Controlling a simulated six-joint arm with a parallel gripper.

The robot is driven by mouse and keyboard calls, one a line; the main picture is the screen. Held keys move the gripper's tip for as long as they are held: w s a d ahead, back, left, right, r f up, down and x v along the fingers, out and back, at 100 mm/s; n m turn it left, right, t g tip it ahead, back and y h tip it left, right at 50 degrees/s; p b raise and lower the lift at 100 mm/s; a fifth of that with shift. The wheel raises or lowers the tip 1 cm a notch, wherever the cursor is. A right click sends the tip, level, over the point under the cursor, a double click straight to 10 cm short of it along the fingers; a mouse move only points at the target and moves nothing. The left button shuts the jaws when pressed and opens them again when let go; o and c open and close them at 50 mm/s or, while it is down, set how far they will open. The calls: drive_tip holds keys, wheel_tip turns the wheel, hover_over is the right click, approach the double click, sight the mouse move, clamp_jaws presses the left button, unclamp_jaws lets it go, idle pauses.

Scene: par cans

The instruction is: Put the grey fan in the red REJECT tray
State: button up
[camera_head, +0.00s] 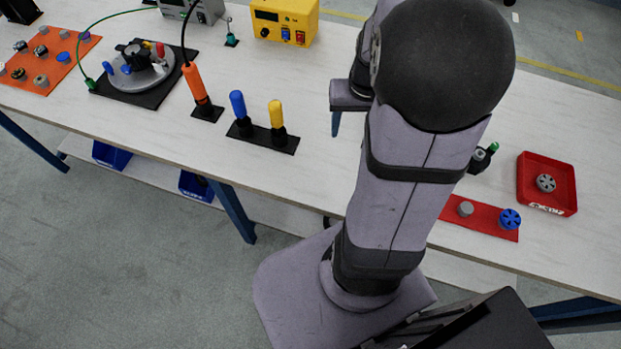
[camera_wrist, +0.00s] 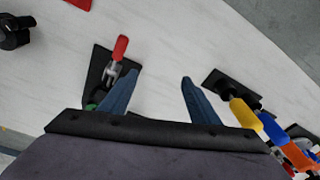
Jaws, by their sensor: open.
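The grey fan (camera_head: 545,183) is a small round finned piece. It lies inside the red REJECT tray (camera_head: 525,188), at the right of the bench in the head view, with nothing holding it. My gripper is open and empty above the bench in the wrist view (camera_wrist: 155,86), its two blue fingers well apart. I cannot make out the fan in the wrist view.
A red mat (camera_head: 485,217) in front of the tray holds a blue fan (camera_head: 510,219) and a grey cap (camera_head: 466,208). A red-handled clamp (camera_wrist: 115,70) on a black plate is beside my left finger. Blue and yellow handles (camera_head: 276,114) stand left of my arm.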

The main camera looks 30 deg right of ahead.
drive_tip(key=s+a+f+n, duration=0.1)
drive_tip(key=s+a+n, duration=0.1)
drive_tip(key=a, duration=0.6)
drive_tip(key=s+a+n+g, duration=0.1)
drive_tip(key=s+a+n, duration=0.2)
drive_tip(key=a, duration=0.5)
drive_tip(key=shift+s+f, duration=0.4)
drive_tip(key=shift+s, duration=0.5)
wheel_tip(320, 180, up, 4)
drive_tip(key=p, duration=0.3)
drive_tip(key=shift+f+p, duration=0.2)
drive_tip(key=shift+p, duration=0.1)
